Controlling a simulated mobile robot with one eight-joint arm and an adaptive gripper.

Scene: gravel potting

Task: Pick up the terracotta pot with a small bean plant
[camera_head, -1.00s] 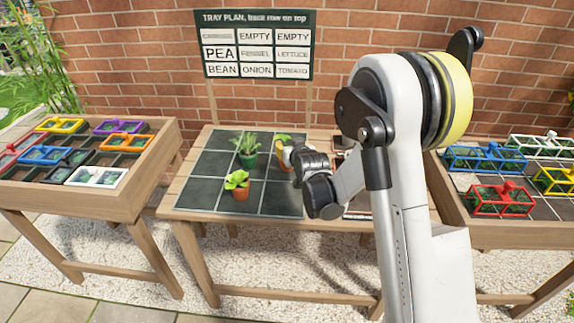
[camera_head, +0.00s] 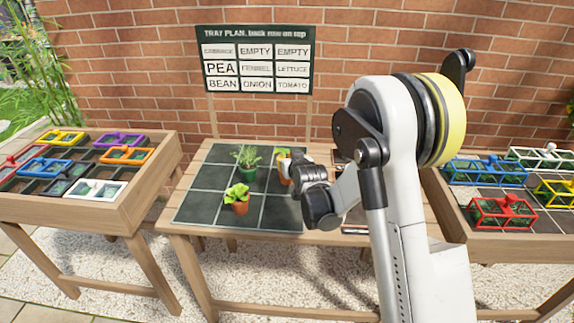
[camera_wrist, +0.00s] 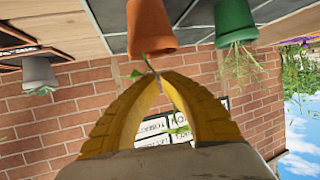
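A terracotta pot (camera_head: 284,173) with a small green plant stands at the right of the dark tiled tray (camera_head: 194,207), partly hidden by my gripper. The wrist view is upside down and shows this pot (camera_wrist: 150,27) with a thin stem and a few leaves. My gripper's (camera_wrist: 157,76) yellow fingers arch together, their tips meeting at the stem beyond the pot's rim. They are not around the pot's body. I cannot tell if the pot is lifted. A second terracotta pot (camera_head: 240,207), with broad light-green leaves, stands nearer the front.
A green pot (camera_head: 248,174) with a feathery plant stands close on the left. The wrist view also shows a grey pot (camera_wrist: 38,72). Side tables hold coloured frames. A plan board (camera_head: 258,60) stands behind. The tray's left tiles are bare.

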